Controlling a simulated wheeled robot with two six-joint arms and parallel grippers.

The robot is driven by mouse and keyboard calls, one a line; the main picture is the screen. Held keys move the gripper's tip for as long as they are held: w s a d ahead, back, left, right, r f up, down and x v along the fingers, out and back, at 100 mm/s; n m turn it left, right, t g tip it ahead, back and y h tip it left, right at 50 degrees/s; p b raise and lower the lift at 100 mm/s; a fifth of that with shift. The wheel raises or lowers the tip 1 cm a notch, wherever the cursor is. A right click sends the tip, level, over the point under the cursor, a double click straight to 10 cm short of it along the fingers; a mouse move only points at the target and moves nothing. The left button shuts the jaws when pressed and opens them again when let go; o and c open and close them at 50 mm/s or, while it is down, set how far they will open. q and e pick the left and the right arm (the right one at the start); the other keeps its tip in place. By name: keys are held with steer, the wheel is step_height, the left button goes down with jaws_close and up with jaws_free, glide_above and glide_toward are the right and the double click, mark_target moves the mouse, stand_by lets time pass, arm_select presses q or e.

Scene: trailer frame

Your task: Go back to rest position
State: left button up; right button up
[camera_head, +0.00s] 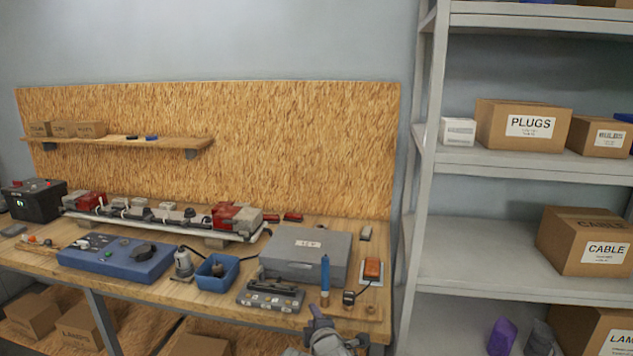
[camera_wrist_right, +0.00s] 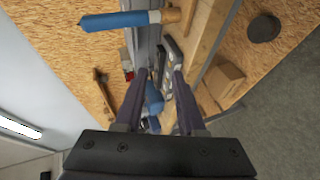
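My right gripper (camera_head: 318,318) shows at the bottom of the head view, in front of the workbench (camera_head: 374,298) near its right end. In the right wrist view its two dark fingers (camera_wrist_right: 159,78) stand apart with a clear gap. Nothing is held between them; bench items show beyond. My left gripper is not in the head view.
A blue-handled tool (camera_head: 325,273) stands upright at the bench's front edge, close to my right gripper. A grey case (camera_head: 304,258), a blue bin (camera_head: 218,284) and a blue box (camera_head: 110,262) are on the bench. A grey shelf unit (camera_head: 472,273) with cartons is right.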

steer(key=s+d+f+m+g+h, duration=0.3)
steer(key=d+f+m+g, duration=0.2)
steer(key=d+f+m, duration=0.35)
steer(key=s+d+f+m+g, duration=0.6)
steer(key=s+d+m+g, duration=0.25)
steer(key=s+m, duration=0.3)
arm_select(q)
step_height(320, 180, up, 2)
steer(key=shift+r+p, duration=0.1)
steer(key=shift+p, duration=0.95)
arm_select(e)
steer(key=s+a+r+n+h, duration=0.1)
steer(key=s+a+n, duration=0.4)
steer(key=a, duration=0.5)
steer(key=shift+s+a+r, duration=0.15)
steer(key=shift+s+r, duration=0.45)
steer(key=shift+r, duration=0.05)
